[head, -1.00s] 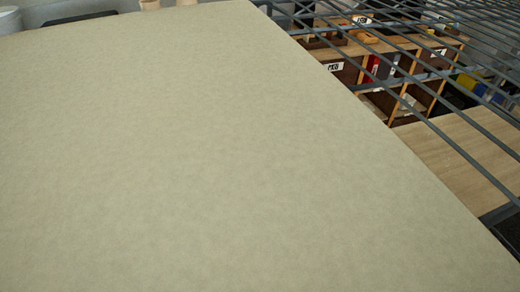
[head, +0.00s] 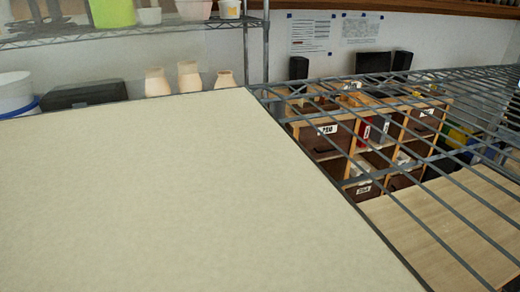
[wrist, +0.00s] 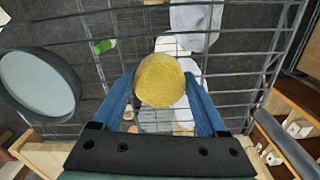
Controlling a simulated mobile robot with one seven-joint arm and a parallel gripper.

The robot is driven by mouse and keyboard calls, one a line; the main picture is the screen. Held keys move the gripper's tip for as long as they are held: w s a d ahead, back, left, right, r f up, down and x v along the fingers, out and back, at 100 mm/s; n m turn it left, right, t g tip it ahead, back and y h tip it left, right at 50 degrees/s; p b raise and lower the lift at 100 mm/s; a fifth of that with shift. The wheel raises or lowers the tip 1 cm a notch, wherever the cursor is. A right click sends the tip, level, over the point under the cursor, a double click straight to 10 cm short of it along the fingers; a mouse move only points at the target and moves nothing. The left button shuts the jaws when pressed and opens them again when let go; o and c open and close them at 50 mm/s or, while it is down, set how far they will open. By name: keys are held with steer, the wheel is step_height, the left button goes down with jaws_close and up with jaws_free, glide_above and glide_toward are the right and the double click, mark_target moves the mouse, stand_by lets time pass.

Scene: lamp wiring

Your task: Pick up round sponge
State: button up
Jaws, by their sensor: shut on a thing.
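The round sponge (wrist: 161,80) is yellow and shows in the middle of the wrist view. My gripper (wrist: 160,88) has its two blue fingers on either side of the sponge, shut on it. The sponge's lower edge lies between the fingers, and its far side is hidden. The head view shows neither the sponge nor my gripper.
A wire rack (wrist: 250,45) lies beyond the sponge in the wrist view. A round dark-rimmed container (wrist: 38,85) is at the left. In the head view, a large pale board (head: 170,190) fills the lower left, with a wire shelf (head: 420,150) and wooden cubbies (head: 352,135) at right.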

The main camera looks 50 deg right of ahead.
steer(key=shift+c, duration=0.8)
step_height(320, 180, up, 10)
steer(key=shift+r, duration=0.1)
steer(key=o, duration=0.6)
steer(key=c, duration=0.5)
steer(key=shift+o, duration=0.2)
steer(key=shift+p, duration=0.3)
